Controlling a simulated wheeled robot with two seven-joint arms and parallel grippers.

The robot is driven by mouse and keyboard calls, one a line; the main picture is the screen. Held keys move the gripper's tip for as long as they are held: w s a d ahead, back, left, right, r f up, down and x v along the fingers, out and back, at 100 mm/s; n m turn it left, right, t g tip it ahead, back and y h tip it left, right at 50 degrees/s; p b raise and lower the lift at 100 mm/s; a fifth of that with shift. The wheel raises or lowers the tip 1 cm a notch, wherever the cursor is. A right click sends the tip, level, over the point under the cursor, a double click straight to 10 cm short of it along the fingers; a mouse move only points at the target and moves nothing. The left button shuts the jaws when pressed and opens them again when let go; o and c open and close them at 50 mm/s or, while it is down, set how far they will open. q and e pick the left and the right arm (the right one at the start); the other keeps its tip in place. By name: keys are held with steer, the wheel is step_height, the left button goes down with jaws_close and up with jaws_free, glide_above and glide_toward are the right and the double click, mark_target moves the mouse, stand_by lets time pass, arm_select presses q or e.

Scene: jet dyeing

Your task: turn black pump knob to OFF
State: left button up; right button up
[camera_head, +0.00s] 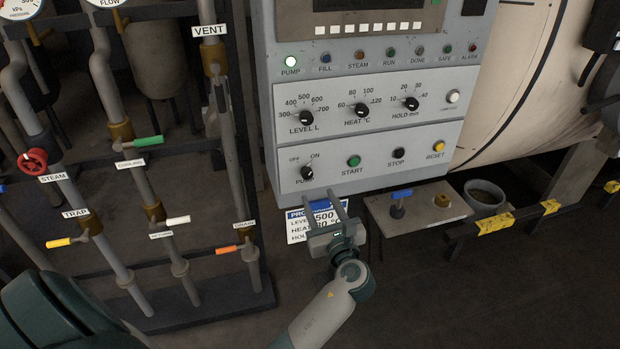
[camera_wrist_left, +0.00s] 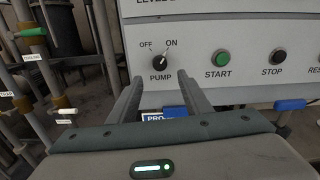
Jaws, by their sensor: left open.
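The black pump knob (camera_head: 307,172) is on the lower part of the grey control panel, with OFF at its upper left and ON at its upper right. In the left wrist view the knob (camera_wrist_left: 159,62) shows its pointer turned up and right, towards ON. My right gripper is not in view.
START (camera_head: 354,161), STOP (camera_head: 397,154) and RESET (camera_head: 439,146) buttons sit right of the knob. A recipe card (camera_head: 298,229) hangs behind my gripper. Pipes with coloured valve handles stand at left. A shelf (camera_head: 384,215) with a blue-handled valve is at right.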

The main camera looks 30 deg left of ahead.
mark_target(308, 176)
arm_select(q)
steer(key=p+x, duration=0.1)
steer(key=x, duration=0.7)
steer(key=shift+a, duration=0.1)
steer(key=shift+w+a, duration=0.4)
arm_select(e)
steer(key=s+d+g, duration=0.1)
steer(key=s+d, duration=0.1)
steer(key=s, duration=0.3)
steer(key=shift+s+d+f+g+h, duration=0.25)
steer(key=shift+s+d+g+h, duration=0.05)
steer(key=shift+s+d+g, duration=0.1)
arm_select(q)
steer(key=shift+c, duration=0.7)
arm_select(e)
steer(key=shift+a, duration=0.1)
arm_select(q)
steer(key=c, duration=0.9)
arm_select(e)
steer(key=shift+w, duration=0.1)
